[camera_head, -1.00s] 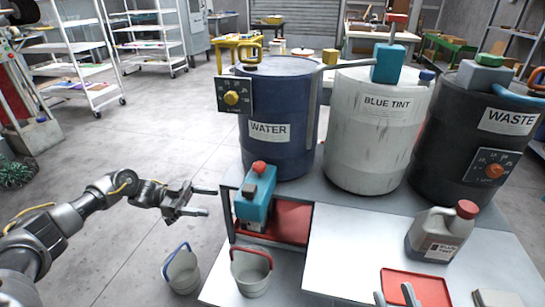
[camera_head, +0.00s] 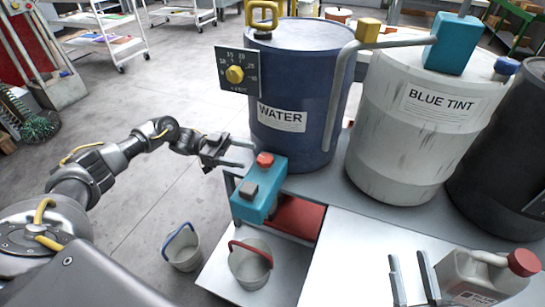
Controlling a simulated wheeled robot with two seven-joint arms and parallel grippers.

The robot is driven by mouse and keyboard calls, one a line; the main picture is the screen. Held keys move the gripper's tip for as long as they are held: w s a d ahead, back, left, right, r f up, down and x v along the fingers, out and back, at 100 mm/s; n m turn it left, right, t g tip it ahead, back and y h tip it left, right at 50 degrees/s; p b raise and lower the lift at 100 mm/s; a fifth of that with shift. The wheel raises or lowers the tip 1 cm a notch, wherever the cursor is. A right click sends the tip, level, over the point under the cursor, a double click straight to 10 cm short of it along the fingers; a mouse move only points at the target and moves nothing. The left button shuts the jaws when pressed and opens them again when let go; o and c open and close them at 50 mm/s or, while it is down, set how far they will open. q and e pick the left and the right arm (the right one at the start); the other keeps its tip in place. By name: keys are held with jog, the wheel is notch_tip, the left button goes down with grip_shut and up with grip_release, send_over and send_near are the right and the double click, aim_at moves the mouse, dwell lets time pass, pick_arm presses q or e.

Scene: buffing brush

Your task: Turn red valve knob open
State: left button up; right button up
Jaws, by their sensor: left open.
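A red knob (camera_head: 264,160) sits on top of a teal box-shaped unit (camera_head: 250,205) at the front left corner of the bench, below the WATER drum. My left gripper (camera_head: 248,153) is open, just left of and behind the red knob, fingers pointing right towards it. Its fingers hold nothing; whether one touches the knob I cannot tell. My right gripper (camera_head: 407,254) shows only as two separated fingers at the bottom, left of the grey jug (camera_head: 478,277). It is open, with nothing seen between the fingers.
The blue WATER drum (camera_head: 290,85), with a yellow dial (camera_head: 235,74), stands close behind my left gripper. The white BLUE TINT drum (camera_head: 415,130) and a dark drum (camera_head: 500,165) stand to the right. Two buckets (camera_head: 183,250) (camera_head: 250,268) stand low in front.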

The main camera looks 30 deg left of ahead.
aim_at(272, 158)
pick_arm(q)
jog(key=d, duration=0.3)
jog(key=w+d, duration=0.1)
jog(key=d, duration=0.5)
jog(key=shift+w+p, duration=0.2)
jog(key=shift+p, duration=0.15)
pick_arm(e)
jog(key=shift+a+f+g+h, duration=0.3)
jog(key=shift+f+g, duration=0.55)
jog(key=shift+g, duration=0.05)
